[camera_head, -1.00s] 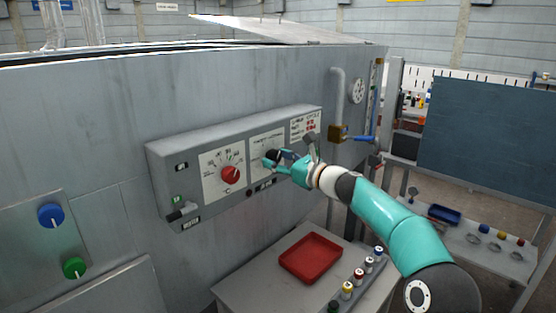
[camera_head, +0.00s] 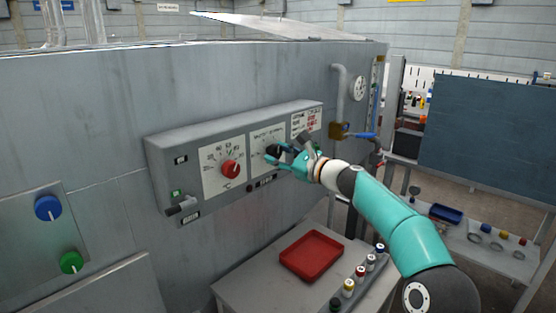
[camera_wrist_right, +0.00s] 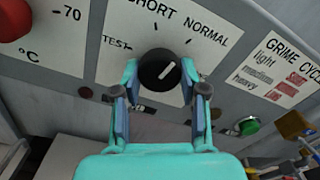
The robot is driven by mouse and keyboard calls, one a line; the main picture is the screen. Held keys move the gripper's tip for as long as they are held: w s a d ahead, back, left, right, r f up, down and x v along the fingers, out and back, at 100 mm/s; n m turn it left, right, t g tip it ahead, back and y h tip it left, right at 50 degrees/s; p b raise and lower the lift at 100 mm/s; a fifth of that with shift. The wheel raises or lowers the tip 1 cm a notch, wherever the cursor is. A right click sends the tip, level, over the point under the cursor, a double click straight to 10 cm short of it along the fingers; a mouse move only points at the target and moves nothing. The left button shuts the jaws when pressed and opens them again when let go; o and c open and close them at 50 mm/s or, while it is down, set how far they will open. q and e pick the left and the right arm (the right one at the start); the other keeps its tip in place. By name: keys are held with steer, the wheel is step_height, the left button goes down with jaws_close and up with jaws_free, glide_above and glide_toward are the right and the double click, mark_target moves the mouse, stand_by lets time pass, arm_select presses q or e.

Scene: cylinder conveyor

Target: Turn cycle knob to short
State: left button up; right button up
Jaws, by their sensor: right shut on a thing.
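The black cycle knob (camera_wrist_right: 160,68) sits on a white dial plate marked TEST, SHORT and NORMAL. Its white pointer line slants up and right, toward the NORMAL side. In the head view the knob (camera_head: 272,151) is partly covered by my right gripper (camera_head: 274,156). The wrist view shows my right gripper (camera_wrist_right: 159,76) with one teal finger on each side of the knob, shut on it. My left gripper is in neither view.
A red temperature knob (camera_head: 230,169) is left of the cycle dial on the grey control box (camera_head: 165,155). A green button (camera_wrist_right: 248,126) and GRIME CYCLE card (camera_wrist_right: 275,75) lie to the right. Below stands a table with a red tray (camera_head: 311,254) and several small bottles.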

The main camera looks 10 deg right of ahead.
steer(key=n+b, duration=0.2)
steer(key=n, duration=0.3)
steer(key=shift+f, duration=0.2)
steer(key=shift+a+n+b, duration=0.1)
steer(key=shift+n+b, duration=0.45)
steer(key=shift+n, duration=0.95)
steer(key=shift+f+n, duration=0.15)
steer(key=shift+n, duration=0.15)
steer(key=o, duration=1.1)
steer(key=shift+o, duration=0.2)
steer(key=shift+r, duration=0.25)
steer(key=shift+r, duration=0.1)
steer(key=shift+s, duration=0.15)
